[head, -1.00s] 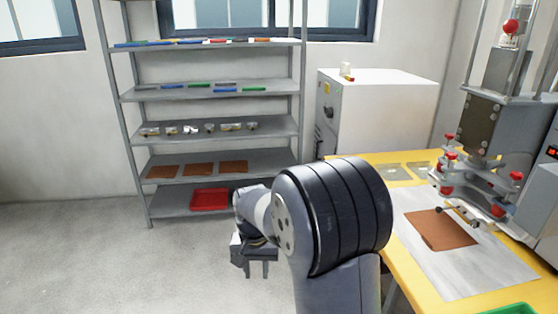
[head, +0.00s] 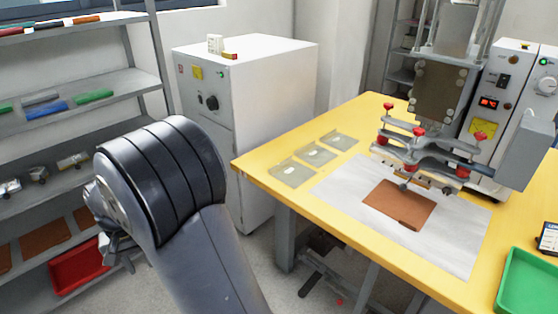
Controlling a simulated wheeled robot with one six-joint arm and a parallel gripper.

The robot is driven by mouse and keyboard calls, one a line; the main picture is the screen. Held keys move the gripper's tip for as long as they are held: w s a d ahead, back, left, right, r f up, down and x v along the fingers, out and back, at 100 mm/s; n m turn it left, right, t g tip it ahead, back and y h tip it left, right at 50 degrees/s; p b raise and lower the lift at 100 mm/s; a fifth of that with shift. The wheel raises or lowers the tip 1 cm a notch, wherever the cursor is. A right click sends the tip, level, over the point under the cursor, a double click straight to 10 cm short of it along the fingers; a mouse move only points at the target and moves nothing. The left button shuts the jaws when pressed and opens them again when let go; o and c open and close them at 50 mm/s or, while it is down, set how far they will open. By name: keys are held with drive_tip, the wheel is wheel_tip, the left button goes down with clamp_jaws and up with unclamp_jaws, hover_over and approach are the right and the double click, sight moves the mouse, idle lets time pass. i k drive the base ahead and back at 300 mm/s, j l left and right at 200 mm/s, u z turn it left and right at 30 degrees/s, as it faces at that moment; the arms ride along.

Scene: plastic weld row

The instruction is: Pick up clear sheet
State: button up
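Several clear sheets lie flat in a row on the yellow table's left part: one nearest the front left (head: 291,173), one in the middle (head: 315,154) and one farther back (head: 339,140). They look thin and greyish, apart from each other. My arm fills the left of the view, well away from the sheets. My gripper (head: 118,248) is at the lower left, mostly hidden behind my arm, in front of the shelf.
The yellow table (head: 262,160) holds a white mat (head: 345,190) with a brown sheet (head: 400,203), under a welding press (head: 430,150) with red knobs. A green tray (head: 528,282) is at the front right. A white cabinet (head: 270,75) stands behind left. A red tray (head: 80,272) is on the shelf.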

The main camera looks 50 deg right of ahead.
sight(292, 173)
drive_tip(key=i+l+z, duration=0.1)
drive_tip(key=i+z, duration=0.45)
drive_tip(key=z, duration=0.2)
drive_tip(key=i+j+z, duration=0.1)
drive_tip(key=i+z, duration=0.3)
drive_tip(key=i+j+z, duration=0.15)
drive_tip(key=z, duration=0.25)
drive_tip(key=i+z, duration=0.3)
drive_tip(key=z, duration=0.15)
drive_tip(key=i+j+z, duration=0.1)
drive_tip(key=i+z, duration=0.3)
drive_tip(key=k, duration=0.1)
